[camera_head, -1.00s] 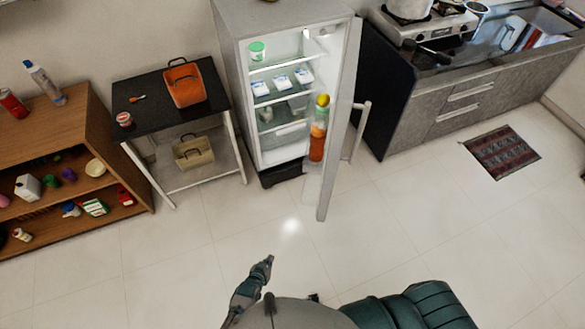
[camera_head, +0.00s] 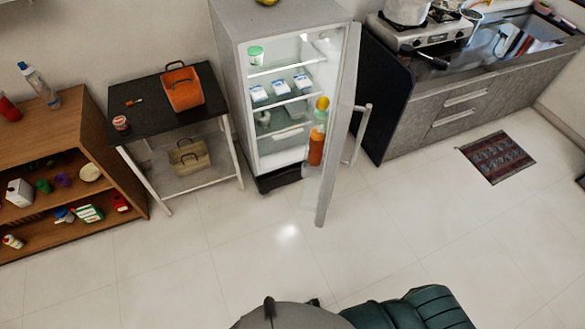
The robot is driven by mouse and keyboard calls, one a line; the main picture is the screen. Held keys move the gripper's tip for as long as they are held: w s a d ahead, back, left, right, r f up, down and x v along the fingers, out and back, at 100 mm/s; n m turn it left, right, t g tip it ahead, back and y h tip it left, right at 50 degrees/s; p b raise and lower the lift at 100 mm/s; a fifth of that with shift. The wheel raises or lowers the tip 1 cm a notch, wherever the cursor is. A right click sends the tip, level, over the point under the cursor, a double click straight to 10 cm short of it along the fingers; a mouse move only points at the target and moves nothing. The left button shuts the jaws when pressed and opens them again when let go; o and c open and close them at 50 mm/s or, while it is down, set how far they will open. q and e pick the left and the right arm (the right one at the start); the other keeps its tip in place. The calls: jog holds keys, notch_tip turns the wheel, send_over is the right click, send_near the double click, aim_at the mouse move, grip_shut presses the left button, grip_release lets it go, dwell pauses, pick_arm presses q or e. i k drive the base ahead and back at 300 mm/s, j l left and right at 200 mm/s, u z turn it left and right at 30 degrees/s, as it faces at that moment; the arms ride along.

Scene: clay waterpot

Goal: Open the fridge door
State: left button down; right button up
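The grey fridge (camera_head: 235,100) stands against the back wall in the middle of the head view. Its door (camera_head: 340,130) is swung wide open to the right, with a pale vertical handle (camera_head: 361,135) on its outer side. The lit inside shows shelves with several white-and-blue packs (camera_head: 281,87) and a green-lidded tub (camera_head: 256,55). An orange bottle (camera_head: 316,146) sits in the door rack. Neither gripper shows now, and nothing of mine touches the door in view.
A black-topped table (camera_head: 148,118) with an orange basket (camera_head: 183,90) stands left of the fridge. A wooden shelf (camera_head: 88,135) is further left. The counter with stove (camera_head: 425,35) is to the right. A dark red mat (camera_head: 497,157) lies on the floor. The floor before the fridge is clear.

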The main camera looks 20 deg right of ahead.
aim_at(344, 106)
jog(key=i+l+z, duration=0.3)
jog(key=i+l, duration=0.35)
jog(key=i, duration=0.1)
